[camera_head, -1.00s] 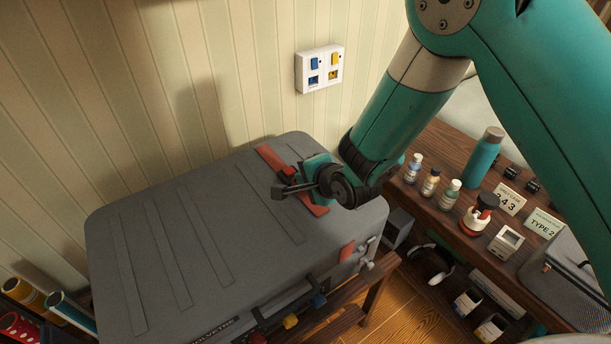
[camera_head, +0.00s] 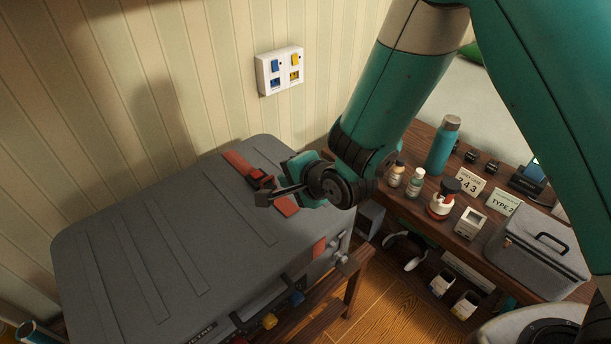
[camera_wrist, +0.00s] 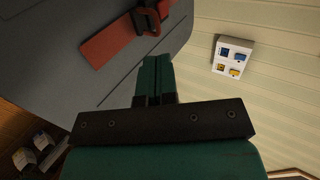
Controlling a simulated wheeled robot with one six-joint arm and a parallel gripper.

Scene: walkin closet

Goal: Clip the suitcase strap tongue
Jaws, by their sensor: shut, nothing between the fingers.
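The grey suitcase (camera_head: 170,240) lies flat, with an orange-red strap (camera_head: 237,161) across its lid. A dark buckle with a red part (camera_head: 261,181) sits on the strap; it also shows at the top of the wrist view (camera_wrist: 150,18). Whether the tongue is seated in the buckle I cannot tell. My gripper (camera_head: 264,198) is just above the lid beside the buckle, partly covering the strap. In the wrist view its fingers (camera_wrist: 155,62) are together and empty, apart from the buckle in the picture. A red strap end (camera_wrist: 108,45) lies to their left.
A white wall box (camera_head: 280,70) with blue and yellow parts is behind the suitcase. To the right, a wooden shelf (camera_head: 483,215) holds a teal bottle (camera_head: 443,148), small bottles, cards and a grey case (camera_head: 540,255). Blue and yellow knobs (camera_head: 270,320) are at the suitcase's front.

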